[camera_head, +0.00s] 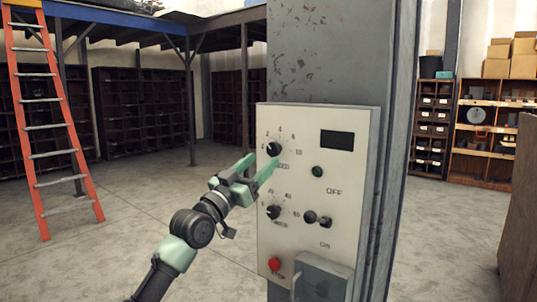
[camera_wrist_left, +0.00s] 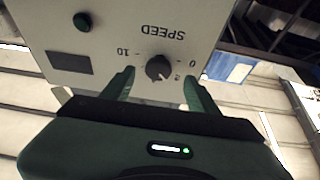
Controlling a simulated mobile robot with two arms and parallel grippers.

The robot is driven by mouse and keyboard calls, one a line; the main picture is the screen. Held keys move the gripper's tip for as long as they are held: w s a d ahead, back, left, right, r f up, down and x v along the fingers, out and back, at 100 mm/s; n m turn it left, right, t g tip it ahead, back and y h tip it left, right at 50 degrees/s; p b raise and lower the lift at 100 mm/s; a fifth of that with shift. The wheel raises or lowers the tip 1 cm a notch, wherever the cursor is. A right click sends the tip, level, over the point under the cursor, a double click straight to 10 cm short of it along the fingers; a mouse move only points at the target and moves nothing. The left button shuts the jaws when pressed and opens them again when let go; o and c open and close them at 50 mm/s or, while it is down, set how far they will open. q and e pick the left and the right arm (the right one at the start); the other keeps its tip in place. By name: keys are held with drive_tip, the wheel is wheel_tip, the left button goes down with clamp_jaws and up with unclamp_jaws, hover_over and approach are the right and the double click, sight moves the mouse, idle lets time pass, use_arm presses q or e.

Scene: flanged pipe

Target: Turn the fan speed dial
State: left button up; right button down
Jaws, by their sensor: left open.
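The control panel (camera_head: 343,200) is a pale box on a grey column. Its fan speed dial (camera_head: 273,149) is a black knob at the upper left, with numbers around it and a SPEED label. In the left wrist view the dial (camera_wrist_left: 159,68) appears upside down, between the two fingers. My left gripper (camera_head: 262,164) is open, just in front of and below the dial in the head view. Its green fingers also show in the left wrist view (camera_wrist_left: 160,86), one on each side of the dial. I cannot tell whether they touch it. My right gripper is not in view.
A green button (camera_head: 317,171) and dark display (camera_head: 337,140) sit right of the dial. An orange ladder (camera_head: 50,120) stands left; the floor between is clear.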

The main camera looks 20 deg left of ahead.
sight(273, 152)
use_arm(q)
drive_tip(key=x, duration=0.3)
drive_tip(key=shift+s+d, duration=0.1)
drive_tip(key=shift+s, duration=0.05)
drive_tip(key=shift+w+d+r+p, duration=0.15)
drive_tip(key=shift+w+r+p, duration=0.1)
drive_tip(key=shift+w+p, duration=0.15)
drive_tip(key=shift+w+f, duration=0.1)
drive_tip(key=shift+w, duration=0.05)
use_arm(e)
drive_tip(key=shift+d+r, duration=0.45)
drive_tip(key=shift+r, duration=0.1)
